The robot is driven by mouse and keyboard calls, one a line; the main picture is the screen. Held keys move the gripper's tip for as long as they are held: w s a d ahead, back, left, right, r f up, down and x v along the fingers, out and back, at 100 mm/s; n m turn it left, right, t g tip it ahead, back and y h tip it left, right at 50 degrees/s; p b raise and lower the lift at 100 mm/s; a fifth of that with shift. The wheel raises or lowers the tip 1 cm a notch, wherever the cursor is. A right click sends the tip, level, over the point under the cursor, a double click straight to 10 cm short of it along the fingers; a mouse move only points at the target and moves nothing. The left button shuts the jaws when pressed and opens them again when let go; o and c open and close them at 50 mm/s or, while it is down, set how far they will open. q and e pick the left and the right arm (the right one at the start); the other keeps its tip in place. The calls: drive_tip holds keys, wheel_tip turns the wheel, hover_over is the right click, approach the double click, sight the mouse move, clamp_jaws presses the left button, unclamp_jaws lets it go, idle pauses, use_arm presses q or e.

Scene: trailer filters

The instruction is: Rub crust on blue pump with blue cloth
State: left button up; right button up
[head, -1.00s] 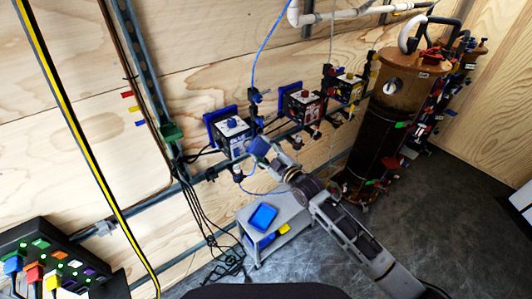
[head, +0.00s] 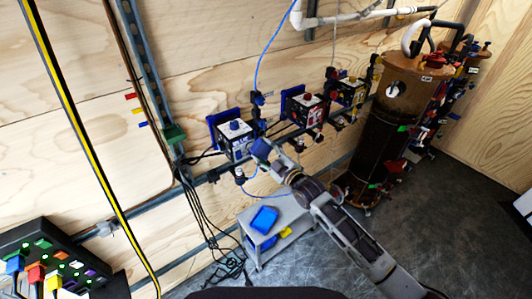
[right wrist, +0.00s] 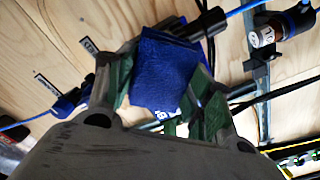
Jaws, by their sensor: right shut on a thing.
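The blue pump (head: 234,137) is a white and black box with a blue knob and a blue plate behind it, mounted on the wooden wall in the head view. My right gripper (head: 264,153) is shut on the blue cloth (head: 260,149), just right of the pump's lower part. In the right wrist view the cloth (right wrist: 165,74) sits between the green fingers and covers much of what lies behind. I cannot tell whether the cloth touches the pump. The crust cannot be made out. My left gripper is not in view.
A tall brown filter tank (head: 378,150) stands right. Black cables (head: 196,210) hang at left.

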drive_tip(key=shift+b+x, duration=0.3)
drive_tip(key=shift+x, duration=0.55)
idle(0.6)
drive_tip(key=shift+w+d, duration=0.1)
drive_tip(key=shift+w+d+b, duration=0.15)
drive_tip(key=shift+w+d, duration=0.35)
drive_tip(key=shift+d, duration=0.25)
drive_tip(key=shift+w+d+b, duration=0.15)
drive_tip(key=shift+w+d, duration=0.35)
drive_tip(key=shift+d, duration=0.3)
drive_tip(key=shift+w, duration=0.15)
drive_tip(key=shift+a, duration=0.1)
drive_tip(key=shift+s+a+p, duration=0.85)
drive_tip(key=shift+s+a, duration=0.45)
drive_tip(key=shift+a, duration=0.25)
drive_tip(key=shift+d, duration=0.1)
